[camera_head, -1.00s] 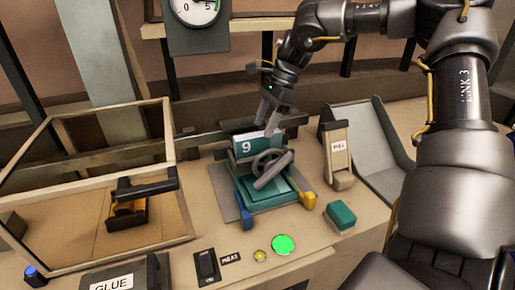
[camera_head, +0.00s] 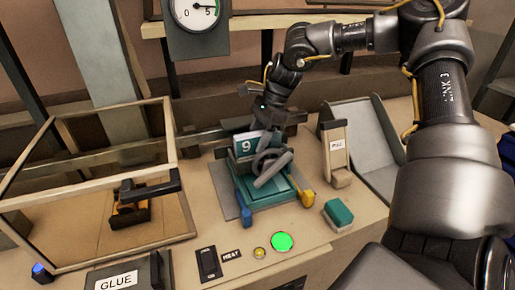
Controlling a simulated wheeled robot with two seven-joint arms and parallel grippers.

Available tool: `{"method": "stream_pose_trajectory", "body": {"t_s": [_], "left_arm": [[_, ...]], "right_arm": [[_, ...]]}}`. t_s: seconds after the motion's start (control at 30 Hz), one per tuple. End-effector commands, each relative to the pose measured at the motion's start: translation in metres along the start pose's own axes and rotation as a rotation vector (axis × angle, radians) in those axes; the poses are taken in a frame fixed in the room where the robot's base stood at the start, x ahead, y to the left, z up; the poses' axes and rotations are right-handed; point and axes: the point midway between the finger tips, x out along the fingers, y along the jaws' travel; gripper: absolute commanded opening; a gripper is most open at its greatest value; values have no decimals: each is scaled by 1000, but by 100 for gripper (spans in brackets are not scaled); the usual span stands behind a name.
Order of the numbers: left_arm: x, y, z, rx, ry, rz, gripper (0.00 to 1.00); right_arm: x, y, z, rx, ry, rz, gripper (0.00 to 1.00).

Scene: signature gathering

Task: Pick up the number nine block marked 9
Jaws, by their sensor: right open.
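My right gripper (camera_head: 264,136) comes down from behind and above, at the right end of the block. Its fingers are open, close to the block's top edge. I cannot tell whether they touch the block or sit around it. My left gripper is not in view.
A wood-framed clear case (camera_head: 172,185) stands at the left. A green button (camera_head: 282,241), a switch (camera_head: 208,263) and a glue box (camera_head: 118,280) are in front. A teal-topped block (camera_head: 339,214) and a grey chute (camera_head: 365,145) are at the right. A gauge (camera_head: 195,12) hangs above.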

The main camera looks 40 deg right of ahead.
Motion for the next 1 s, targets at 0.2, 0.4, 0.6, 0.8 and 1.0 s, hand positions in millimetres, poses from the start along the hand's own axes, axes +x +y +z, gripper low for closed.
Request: {"method": "stream_pose_trajectory", "body": {"t_s": [0.2, 0.4, 0.6, 0.8, 1.0], "left_arm": [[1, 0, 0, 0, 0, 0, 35], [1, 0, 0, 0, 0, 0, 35], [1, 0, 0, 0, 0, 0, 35], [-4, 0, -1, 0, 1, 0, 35], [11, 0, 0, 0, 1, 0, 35]], "right_arm": [[0, 0, 0, 0, 0, 0, 38], [0, 0, 0, 0, 0, 0, 12], [0, 0, 0, -1, -1, -1, 0], [-3, 0, 1, 0, -1, 0, 0], [-29, -1, 13, -4, -1, -7, 0]]}}
